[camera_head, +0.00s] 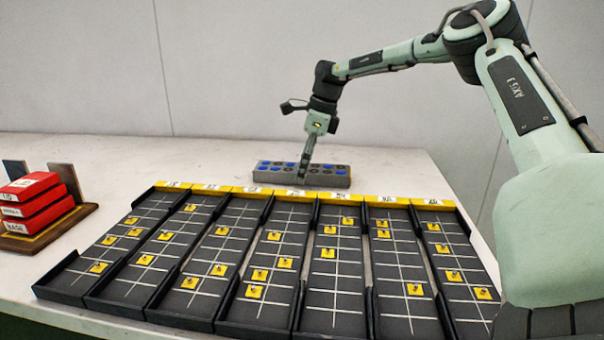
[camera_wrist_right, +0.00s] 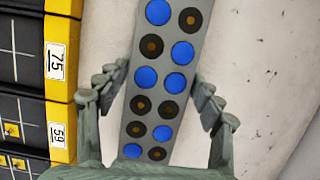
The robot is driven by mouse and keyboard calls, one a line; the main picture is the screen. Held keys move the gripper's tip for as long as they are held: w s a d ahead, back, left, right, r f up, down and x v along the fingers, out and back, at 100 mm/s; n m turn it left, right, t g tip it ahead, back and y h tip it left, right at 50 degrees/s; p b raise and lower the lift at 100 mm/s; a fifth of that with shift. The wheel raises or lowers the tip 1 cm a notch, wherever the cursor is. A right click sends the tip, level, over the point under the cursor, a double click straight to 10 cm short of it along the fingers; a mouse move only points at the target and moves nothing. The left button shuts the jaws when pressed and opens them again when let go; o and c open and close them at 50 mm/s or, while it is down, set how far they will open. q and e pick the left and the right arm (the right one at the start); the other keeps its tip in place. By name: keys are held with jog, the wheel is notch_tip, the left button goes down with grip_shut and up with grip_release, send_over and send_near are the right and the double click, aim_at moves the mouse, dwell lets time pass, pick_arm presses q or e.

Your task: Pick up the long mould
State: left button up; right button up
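The long mould (camera_head: 280,177) is a grey bar with two rows of round blue and dark brown spots. It lies on the white table behind the row of black trays in the head view. My right gripper (camera_head: 304,170) points down at the middle of the mould. In the right wrist view the mould (camera_wrist_right: 160,101) runs between the two fingers of my right gripper (camera_wrist_right: 161,78), one on each long side. The fingers are spread, with tips close to the mould's edges; I cannot tell whether they touch it. My left gripper is not in view.
Several black trays (camera_head: 331,296) with yellow label ends and small yellow markers fill the table's front. Stacked red boxes (camera_head: 32,200) stand on a wooden stand (camera_head: 43,229) at the left.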

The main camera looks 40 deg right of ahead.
jog(key=c, duration=1.2)
jog(key=shift+r, duration=0.1)
